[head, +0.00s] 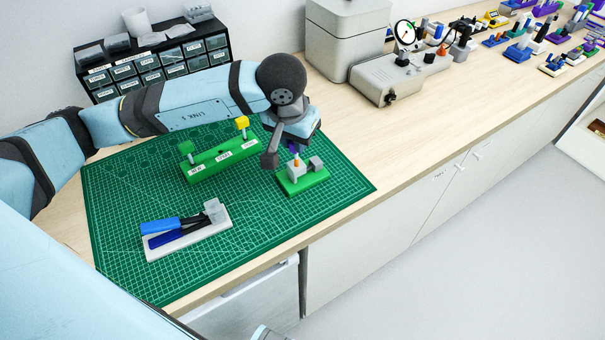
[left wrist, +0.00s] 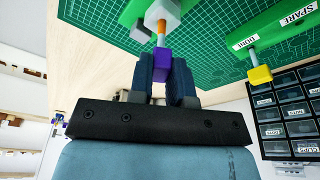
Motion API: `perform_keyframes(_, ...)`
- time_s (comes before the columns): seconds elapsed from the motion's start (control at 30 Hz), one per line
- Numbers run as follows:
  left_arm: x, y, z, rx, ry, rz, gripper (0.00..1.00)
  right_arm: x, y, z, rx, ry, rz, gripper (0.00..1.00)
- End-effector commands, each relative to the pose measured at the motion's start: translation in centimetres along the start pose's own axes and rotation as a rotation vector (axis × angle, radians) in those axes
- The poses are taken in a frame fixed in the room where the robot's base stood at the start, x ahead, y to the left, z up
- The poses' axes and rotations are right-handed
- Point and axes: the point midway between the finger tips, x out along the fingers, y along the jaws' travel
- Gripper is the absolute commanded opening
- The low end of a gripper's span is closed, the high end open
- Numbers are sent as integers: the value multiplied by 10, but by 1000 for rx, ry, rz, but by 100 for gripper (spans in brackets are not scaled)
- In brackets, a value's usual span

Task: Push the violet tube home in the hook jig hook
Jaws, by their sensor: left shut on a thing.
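My left gripper (head: 291,149) is above the hook jig, pointing down. In the left wrist view its two dark fingers (left wrist: 168,80) are shut on the violet tube (left wrist: 162,67), which shows as a violet block between them. The violet tube (head: 292,148) is mostly hidden by the gripper in the head view. The hook jig (head: 305,183) is a green base with grey blocks. An orange-tipped hook (left wrist: 160,30) stands from a grey block and lines up with the violet tube. I cannot tell how far the tube is on it. My right gripper is not in view.
A green labelled rack (head: 220,162) with a yellow-topped and a green-topped post stands left of the jig. Blue-handled pliers (head: 165,224) lie on a white holder in front. A drawer cabinet (head: 158,65) and grey machine (head: 388,77) stand behind. The green mat (head: 255,220) has free room in front.

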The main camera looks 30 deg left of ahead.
Motion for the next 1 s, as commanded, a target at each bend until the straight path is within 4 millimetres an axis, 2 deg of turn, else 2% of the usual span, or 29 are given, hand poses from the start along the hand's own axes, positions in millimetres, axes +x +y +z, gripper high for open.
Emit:
perform_keyframes(0.43, 4, 0, 1, 0, 0, 0, 0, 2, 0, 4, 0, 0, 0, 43)
perform_keyframes(0.47, 4, 0, 1, 0, 0, 0, 22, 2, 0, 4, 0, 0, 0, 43)
perform_keyframes(0.57, 4, 0, 1, 0, 0, 0, 45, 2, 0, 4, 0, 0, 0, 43)
perform_keyframes(0.93, 4, 0, 1, 0, 0, 0, 48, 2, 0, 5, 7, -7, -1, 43)
perform_keyframes(1.0, 4, 0, 1, 0, 0, 0, 48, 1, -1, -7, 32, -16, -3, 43)
